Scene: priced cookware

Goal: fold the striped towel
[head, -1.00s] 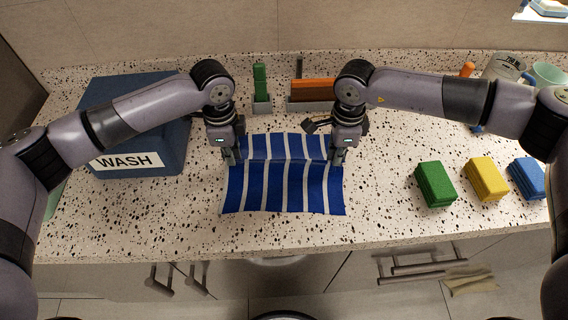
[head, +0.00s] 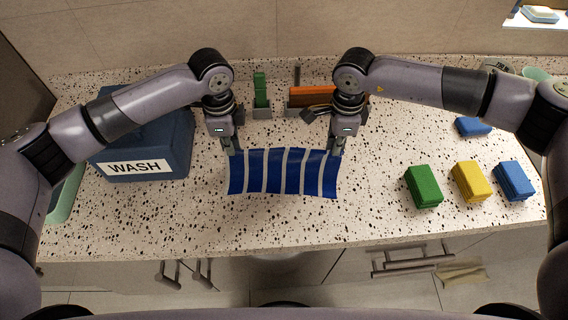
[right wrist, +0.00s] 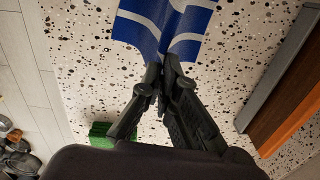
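The striped towel (head: 283,172), blue with white stripes, is at the middle of the counter. Its stripes run from back to front and its front edge bows slightly. My left gripper (head: 236,150) is at its back left corner and appears shut on it. My right gripper (head: 335,150) is at its back right corner. In the right wrist view the fingertips (right wrist: 163,62) are closed together on the towel's corner (right wrist: 168,22). The towel's back edge looks raised off the counter; how its underside lies is hidden.
A blue bin labelled WASH (head: 150,150) stands at the left. Green (head: 424,187), yellow (head: 471,181) and blue (head: 515,181) sponge blocks lie at the right. Holders with a green item (head: 260,90) and an orange block (head: 315,96) stand behind. Counter in front of the towel is clear.

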